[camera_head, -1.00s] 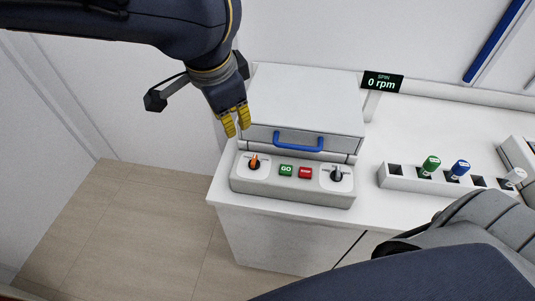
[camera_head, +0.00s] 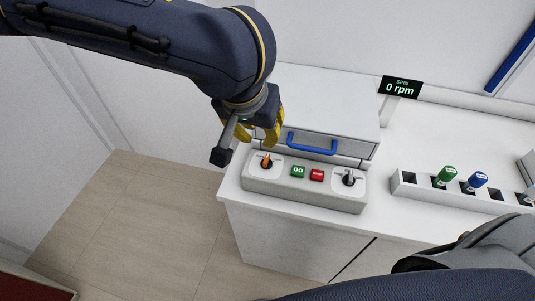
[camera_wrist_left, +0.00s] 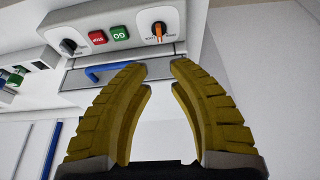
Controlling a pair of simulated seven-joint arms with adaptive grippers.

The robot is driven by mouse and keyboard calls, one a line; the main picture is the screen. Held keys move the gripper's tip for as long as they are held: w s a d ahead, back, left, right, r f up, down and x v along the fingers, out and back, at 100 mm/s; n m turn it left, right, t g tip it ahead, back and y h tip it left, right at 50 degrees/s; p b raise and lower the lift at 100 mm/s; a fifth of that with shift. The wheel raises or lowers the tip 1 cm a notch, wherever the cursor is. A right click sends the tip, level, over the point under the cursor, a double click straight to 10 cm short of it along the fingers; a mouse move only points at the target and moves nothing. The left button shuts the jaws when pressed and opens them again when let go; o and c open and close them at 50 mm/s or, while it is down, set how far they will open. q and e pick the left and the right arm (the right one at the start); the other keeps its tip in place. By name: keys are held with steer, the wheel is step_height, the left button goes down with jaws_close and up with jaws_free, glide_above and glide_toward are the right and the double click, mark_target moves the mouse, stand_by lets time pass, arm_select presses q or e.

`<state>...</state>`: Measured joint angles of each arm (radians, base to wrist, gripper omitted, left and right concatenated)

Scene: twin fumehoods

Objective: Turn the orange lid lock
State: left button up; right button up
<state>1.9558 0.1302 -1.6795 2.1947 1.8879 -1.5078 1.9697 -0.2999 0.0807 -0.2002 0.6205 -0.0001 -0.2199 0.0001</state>
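The orange lid lock (camera_head: 266,162) is a small orange knob on a white plate at the left end of the machine's front panel. It also shows in the left wrist view (camera_wrist_left: 158,30), at the top, beyond the fingertips. My left gripper (camera_head: 262,138) is just above and behind the knob in the head view. In the left wrist view its yellow fingers (camera_wrist_left: 158,66) are apart with nothing between them, and they do not touch the knob. My right gripper is not visible; only a dark arm part shows at the lower right.
The grey machine (camera_head: 330,95) has a blue handle (camera_head: 312,143), a green GO button (camera_head: 298,172), a red button (camera_head: 317,175) and a dark knob (camera_head: 348,179). A display (camera_head: 401,87) reads 0 rpm. A rack (camera_head: 408,190) with green and blue-capped tubes stands right.

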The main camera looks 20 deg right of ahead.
mark_target(267, 156)
arm_select(q)
steer(key=x, duration=1.5)
jaws_close()
